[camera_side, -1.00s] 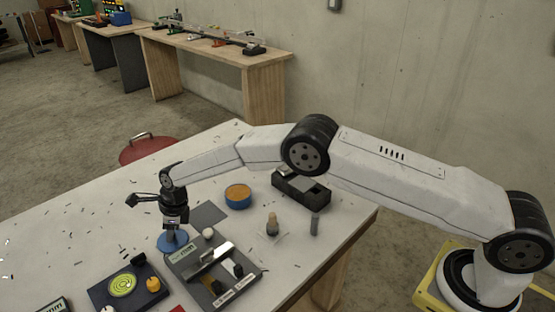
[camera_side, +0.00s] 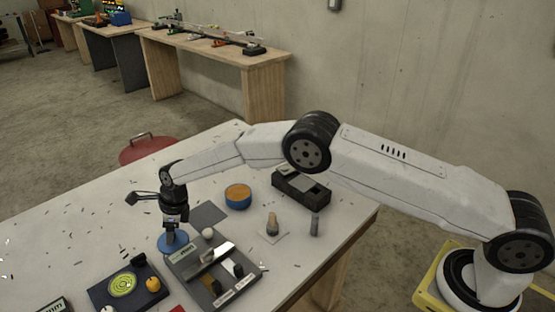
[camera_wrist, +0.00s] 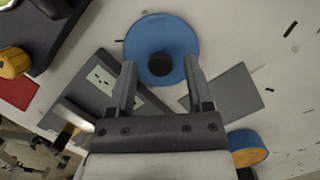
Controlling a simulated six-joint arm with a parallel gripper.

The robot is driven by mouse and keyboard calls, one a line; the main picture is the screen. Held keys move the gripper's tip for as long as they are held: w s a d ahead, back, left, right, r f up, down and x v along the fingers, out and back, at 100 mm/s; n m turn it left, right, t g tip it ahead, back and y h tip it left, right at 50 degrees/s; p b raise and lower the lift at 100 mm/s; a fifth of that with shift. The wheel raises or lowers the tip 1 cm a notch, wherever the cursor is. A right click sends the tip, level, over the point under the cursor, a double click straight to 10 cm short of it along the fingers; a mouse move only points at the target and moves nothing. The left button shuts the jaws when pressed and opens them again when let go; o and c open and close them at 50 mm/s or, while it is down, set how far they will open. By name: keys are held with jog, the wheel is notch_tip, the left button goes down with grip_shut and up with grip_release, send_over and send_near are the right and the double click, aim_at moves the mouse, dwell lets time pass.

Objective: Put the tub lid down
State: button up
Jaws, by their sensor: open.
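The blue tub lid (camera_wrist: 178,34) with a dark round knob (camera_wrist: 160,64) lies flat on the table in the wrist view. It also shows in the side view (camera_side: 165,245), partly hidden by my gripper (camera_side: 174,229). In the wrist view my gripper (camera_wrist: 160,88) is open, with one finger on each side near the knob; I cannot tell whether either finger touches it. The blue tub (camera_side: 238,203) with orange-brown contents stands open on the table. It shows at the lower right of the wrist view (camera_wrist: 262,155).
A grey flat square (camera_side: 209,213) lies between lid and tub. A grey fixture (camera_side: 190,267) stands close beside the lid. A dark box with a yellow-green disc (camera_side: 108,290) is at front left. A black block (camera_side: 296,188) stands behind. Dark slivers litter the table (camera_side: 95,225).

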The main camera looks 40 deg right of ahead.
aim_at(187, 238)
jog(key=v, duration=1.1)
jog(key=shift+r, duration=0.25)
jog(key=shift+d, duration=0.15)
jog(key=s+d+r+n+h, duration=0.1)
jog(key=s+d+r+n, duration=0.1)
jog(key=s+d+n, duration=0.75)
jog(key=s+d+r+n+h, duration=0.1)
jog(key=s+d+r+n, duration=0.1)
jog(key=s+d+n, duration=0.9)
jog(key=s+n, duration=0.1)
jog(key=s, duration=0.3)
jog(key=s+d+f+n, duration=0.1)
jog(key=s+d+n, duration=0.1)
jog(key=s, duration=0.4)
jog(key=shift+d+f+n+t+h, duration=0.2)
jog(key=shift+f+n+t+h, duration=0.15)
jog(key=shift+n, duration=0.3)
jog(key=shift+o, duration=0.6)
